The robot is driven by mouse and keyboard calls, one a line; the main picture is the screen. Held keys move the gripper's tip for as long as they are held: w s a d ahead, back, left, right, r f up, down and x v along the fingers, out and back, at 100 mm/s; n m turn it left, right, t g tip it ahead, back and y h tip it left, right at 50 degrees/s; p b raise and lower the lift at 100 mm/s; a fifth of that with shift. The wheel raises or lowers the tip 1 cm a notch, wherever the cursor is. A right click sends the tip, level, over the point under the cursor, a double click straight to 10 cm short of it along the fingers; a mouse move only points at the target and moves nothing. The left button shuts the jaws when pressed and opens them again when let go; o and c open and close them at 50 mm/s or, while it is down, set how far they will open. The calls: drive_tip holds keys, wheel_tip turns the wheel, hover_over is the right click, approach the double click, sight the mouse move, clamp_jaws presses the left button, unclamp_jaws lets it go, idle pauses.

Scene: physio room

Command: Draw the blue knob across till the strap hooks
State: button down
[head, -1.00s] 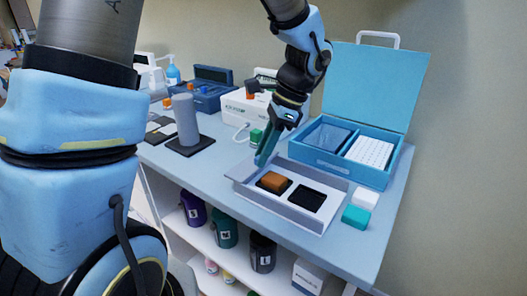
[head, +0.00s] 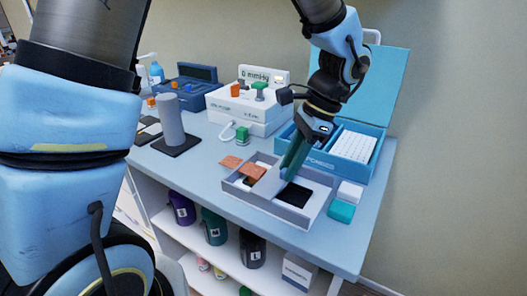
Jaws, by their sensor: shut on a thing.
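My gripper (head: 287,175) has its teal fingers down over the middle of the grey-walled tray (head: 294,217). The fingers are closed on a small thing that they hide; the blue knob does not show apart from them. A flat grey strip runs from the fingers leftward and down inside the tray. Which of these is the strap I cannot tell. A black pad (head: 295,195) lies in the tray, right of the fingers.
A blue case (head: 362,173) with a raised lid stands behind the tray. A teal block (head: 341,211) and a white block (head: 350,192) sit at its right. A grey cylinder on a base (head: 170,122) and a white device (head: 237,113) stand farther back. The front left tabletop is clear.

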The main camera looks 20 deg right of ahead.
drive_tip(key=s+d, duration=0.2)
drive_tip(key=s, duration=0.1)
drive_tip(key=s+d, duration=0.2)
drive_tip(key=s, duration=0.1)
drive_tip(key=shift+d+p, duration=0.35)
drive_tip(key=shift+d, duration=0.05)
drive_tip(key=c, duration=0.7)
unclamp_jaws()
drive_tip(key=b+v, duration=0.1)
drive_tip(key=v, duration=1)
drive_tip(key=shift+a+f, duration=0.1)
drive_tip(key=shift+a, duration=0.05)
